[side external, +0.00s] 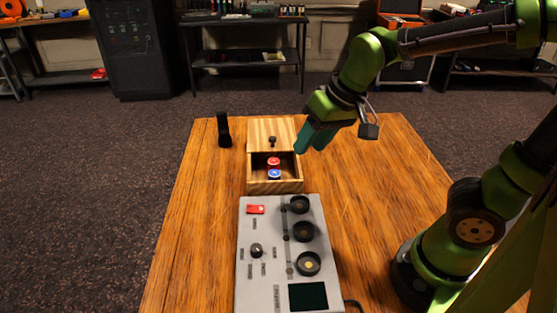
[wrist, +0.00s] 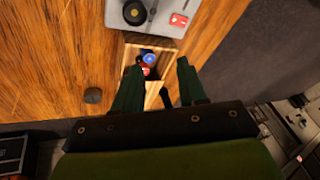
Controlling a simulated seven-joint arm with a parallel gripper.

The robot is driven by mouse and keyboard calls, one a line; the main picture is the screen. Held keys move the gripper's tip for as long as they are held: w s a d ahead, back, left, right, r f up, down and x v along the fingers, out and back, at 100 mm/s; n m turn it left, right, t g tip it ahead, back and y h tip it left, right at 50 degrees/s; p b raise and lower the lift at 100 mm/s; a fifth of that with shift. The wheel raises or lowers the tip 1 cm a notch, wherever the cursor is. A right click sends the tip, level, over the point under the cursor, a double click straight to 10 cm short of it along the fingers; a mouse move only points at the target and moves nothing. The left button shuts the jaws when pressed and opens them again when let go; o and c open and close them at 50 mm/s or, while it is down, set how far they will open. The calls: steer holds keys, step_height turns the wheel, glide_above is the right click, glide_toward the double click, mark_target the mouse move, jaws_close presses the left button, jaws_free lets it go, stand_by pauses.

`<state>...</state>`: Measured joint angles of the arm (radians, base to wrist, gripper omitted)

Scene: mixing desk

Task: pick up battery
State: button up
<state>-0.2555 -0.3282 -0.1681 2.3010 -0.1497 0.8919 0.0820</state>
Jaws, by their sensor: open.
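An open wooden box (side external: 275,187) stands on the table behind the grey desk unit. Two small round items, one red (side external: 274,162) and one blue (side external: 275,174), sit in its front compartment. They may be batteries seen from the end, but I cannot tell which is the battery. My gripper (side external: 309,146) is above and to the right of the box in the side view, open and empty. In the wrist view, my gripper (wrist: 160,62) has its fingers apart, with the blue item (wrist: 149,57) and red item (wrist: 146,71) showing between their tips.
The grey mixing unit (side external: 256,222) has a red switch (side external: 255,209), a knob and several round dark fittings. The box's lid carries a dark knob (side external: 273,141). A black upright object (side external: 223,130) stands left of the box. The wooden table (side external: 375,165) is clear to the right.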

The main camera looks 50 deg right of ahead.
steer(key=w+d+f+h, duration=0.2)
steer(key=w+f+h, duration=0.1)
steer(key=w, duration=0.5)
steer(key=m, duration=0.1)
glide_above(273, 160)
steer(key=s, duration=0.3)
step_height(273, 160, down, 9)
steer(key=shift+h, duration=0.3)
steer(key=shift+w+a+x, duration=0.1)
steer(key=shift+a+x, duration=0.05)
steer(key=shift+x, duration=0.85)
steer(key=shift+w+a+x, duration=0.1)
steer(key=shift+a+x, duration=0.05)
steer(key=shift+x, duration=0.9)
steer(key=shift+w+a+x, duration=0.1)
steer(key=shift+a+x, duration=0.05)
steer(key=shift+x, duration=0.85)
steer(key=shift+r, duration=0.1)
jaws_close()
steer(key=shift+r, duration=0.1)
